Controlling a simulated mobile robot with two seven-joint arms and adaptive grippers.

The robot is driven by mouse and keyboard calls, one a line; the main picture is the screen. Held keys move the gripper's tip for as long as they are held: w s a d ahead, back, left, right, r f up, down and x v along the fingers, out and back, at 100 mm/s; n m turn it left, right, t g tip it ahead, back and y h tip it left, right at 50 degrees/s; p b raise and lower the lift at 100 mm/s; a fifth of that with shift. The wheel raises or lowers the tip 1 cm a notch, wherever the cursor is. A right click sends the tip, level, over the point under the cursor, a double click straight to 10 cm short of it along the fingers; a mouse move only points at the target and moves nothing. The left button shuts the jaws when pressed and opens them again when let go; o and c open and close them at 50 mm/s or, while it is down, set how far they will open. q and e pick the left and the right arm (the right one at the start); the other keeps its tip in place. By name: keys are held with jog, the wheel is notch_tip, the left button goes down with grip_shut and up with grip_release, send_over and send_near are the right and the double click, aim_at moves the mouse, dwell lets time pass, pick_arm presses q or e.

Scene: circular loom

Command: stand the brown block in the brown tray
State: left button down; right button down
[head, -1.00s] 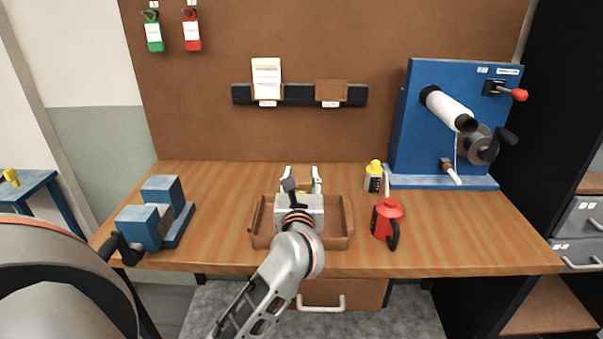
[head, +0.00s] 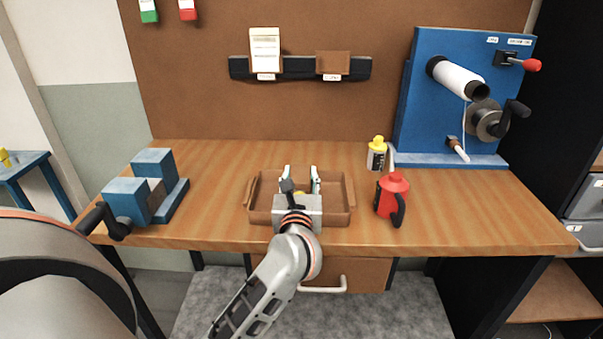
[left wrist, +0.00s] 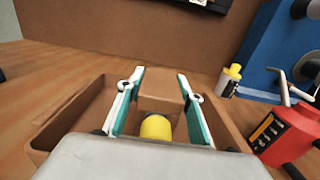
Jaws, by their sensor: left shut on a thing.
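The brown tray (head: 349,191) sits near the front middle of the wooden table. My left gripper (head: 301,176) is over the tray, its fingers seen against the tray's back part. In the left wrist view, the two teal-lined fingers (left wrist: 159,88) are shut on the brown block (left wrist: 160,90), with one finger on each side. A yellow round piece (left wrist: 156,127) shows in front of the block, between the fingers. The tray wall (left wrist: 75,112) shows around them. The block's lower end is hidden, so I cannot tell whether it touches the tray floor. My right gripper is not in view.
A red can (head: 392,196) stands close right of the tray. A yellow-capped bottle (head: 376,155) stands behind it. The blue winding machine (head: 420,110) is at the back right, and a blue clamp-like fixture (head: 127,203) at the left. Table between fixture and tray is clear.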

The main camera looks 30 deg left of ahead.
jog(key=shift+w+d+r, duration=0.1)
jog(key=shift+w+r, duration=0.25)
pick_arm(q)
jog(key=shift+f, duration=0.2)
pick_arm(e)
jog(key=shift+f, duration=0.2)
pick_arm(q)
jog(key=shift+f+b, duration=0.25)
jog(key=shift+b, duration=0.05)
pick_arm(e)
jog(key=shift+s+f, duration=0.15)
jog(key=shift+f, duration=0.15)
pick_arm(q)
jog(key=c, duration=1.3)
grip_release()
jog(key=shift+f, duration=0.15)
jog(key=shift+s, duration=0.1)
jog(key=v, duration=1.2)
